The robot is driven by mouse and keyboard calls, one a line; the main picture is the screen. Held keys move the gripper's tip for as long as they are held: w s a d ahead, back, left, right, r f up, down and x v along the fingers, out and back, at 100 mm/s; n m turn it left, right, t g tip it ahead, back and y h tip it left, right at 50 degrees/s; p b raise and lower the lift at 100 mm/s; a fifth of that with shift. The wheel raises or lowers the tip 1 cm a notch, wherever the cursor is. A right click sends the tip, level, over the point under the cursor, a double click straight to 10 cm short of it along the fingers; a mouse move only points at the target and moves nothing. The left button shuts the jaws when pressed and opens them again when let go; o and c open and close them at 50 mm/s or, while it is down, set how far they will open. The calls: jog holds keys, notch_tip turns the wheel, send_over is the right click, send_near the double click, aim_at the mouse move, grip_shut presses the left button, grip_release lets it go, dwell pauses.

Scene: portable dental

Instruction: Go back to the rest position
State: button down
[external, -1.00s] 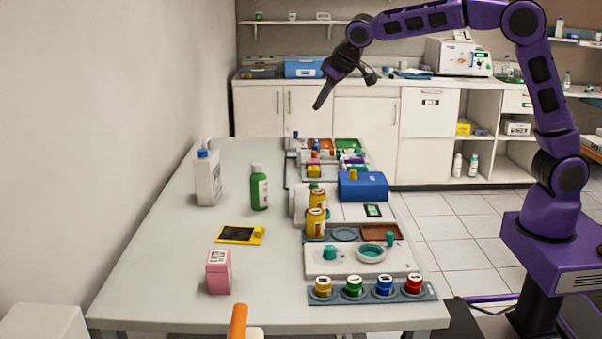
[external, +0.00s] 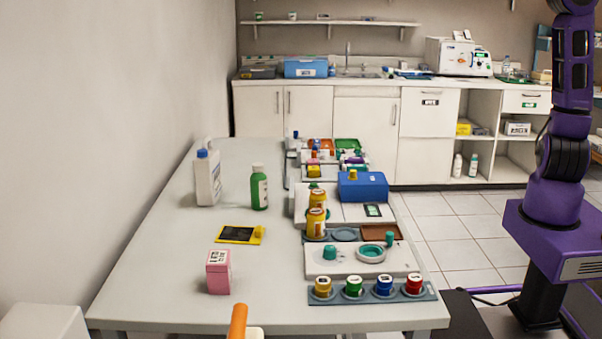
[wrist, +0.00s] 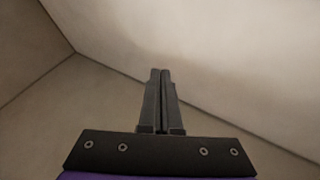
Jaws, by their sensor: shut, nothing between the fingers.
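My gripper (wrist: 160,72) shows in the wrist view with its two dark fingers pressed together and nothing between them. Behind the fingers, the wrist view holds only bare pale wall or ceiling surfaces and their corner lines. In the external view my purple arm rises straight up from its base at the right edge and leaves the top of the picture. The gripper itself is out of that view.
The long grey table (external: 150,290) carries a white bottle (external: 207,180), a green bottle (external: 259,188), a pink box (external: 218,273), a blue box (external: 363,187) and several coloured jars. Counters (external: 265,115) line the back. The air above the table is clear.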

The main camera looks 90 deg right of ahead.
jog(key=w+d+f+n+g+y, duration=0.1)
jog(key=w+d+f+n+y, duration=0.2)
jog(key=f, duration=1)
jog(key=s+a+f+g+y, duration=0.2)
jog(key=f+y, duration=0.1)
jog(key=f, duration=0.7)
jog(key=s+a+f+g+y, duration=0.2)
jog(key=f, duration=0.7)
jog(key=s+a+f+n+g+y+b, duration=0.1)
jog(key=s+a+f+n+g+y, duration=0.15)
jog(key=s+a+f, duration=0.7)
jog(key=s+a+f+n+g+y+b, duration=0.15)
jog(key=s+a+f+g+y, duration=0.4)
jog(key=f, duration=0.75)
jog(key=s+a+f+n+t+h, duration=0.1)
jog(key=s+a+f+n+h, duration=0.1)
jog(key=s+a, duration=0.3)
jog(key=shift+s+a+n+h+p, duration=0.4)
jog(key=shift+s+n, duration=0.1)
jog(key=shift+s, duration=1.9)
